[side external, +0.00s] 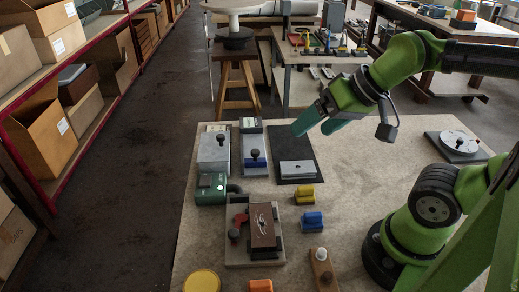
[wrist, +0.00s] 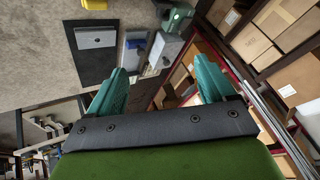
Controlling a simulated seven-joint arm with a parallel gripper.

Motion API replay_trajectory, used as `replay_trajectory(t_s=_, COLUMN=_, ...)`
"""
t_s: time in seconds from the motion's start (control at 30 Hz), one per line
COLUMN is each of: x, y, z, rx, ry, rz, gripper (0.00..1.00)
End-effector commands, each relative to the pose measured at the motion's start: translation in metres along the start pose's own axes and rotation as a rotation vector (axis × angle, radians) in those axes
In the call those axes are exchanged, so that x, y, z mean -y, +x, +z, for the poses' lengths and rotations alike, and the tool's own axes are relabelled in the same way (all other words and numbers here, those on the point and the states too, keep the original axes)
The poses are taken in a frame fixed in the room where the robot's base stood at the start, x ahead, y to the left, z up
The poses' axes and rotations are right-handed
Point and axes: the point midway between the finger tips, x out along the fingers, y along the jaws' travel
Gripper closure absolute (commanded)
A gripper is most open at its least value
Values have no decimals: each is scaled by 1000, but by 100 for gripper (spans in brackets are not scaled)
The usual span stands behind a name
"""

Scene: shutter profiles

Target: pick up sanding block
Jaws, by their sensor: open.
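I cannot tell for sure which piece is the sanding block. A flat grey block (side external: 297,169) lies on a black sheet (side external: 289,146); in the wrist view the grey block (wrist: 96,38) is at the upper left. A ribbed yellow block (side external: 304,194) and a blue block (side external: 312,221) lie nearer the camera; the yellow one (wrist: 95,4) shows at the wrist view's top edge. My gripper (side external: 313,130) is open and empty, in the air over the far end of the table. Its teal fingers (wrist: 161,68) are spread wide in the wrist view.
Left of the sheet stand a grey box with a black knob (side external: 213,152), a blue-fronted device (side external: 254,158) and a green unit (side external: 211,189). A brown plate fixture (side external: 262,226) stands in front. A round disc fixture (side external: 459,142) is far right. The table's middle right is clear.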

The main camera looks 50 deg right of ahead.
Motion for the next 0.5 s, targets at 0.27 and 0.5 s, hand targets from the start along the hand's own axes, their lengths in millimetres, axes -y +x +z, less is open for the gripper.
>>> replay_trajectory(t_s=0.27, x=-11, y=28, z=-1, rx=133, ry=31, rz=78, gripper=17)
replay_trajectory(t_s=0.5, x=-43, y=63, z=-2, rx=376, ry=220, rz=317, gripper=17)
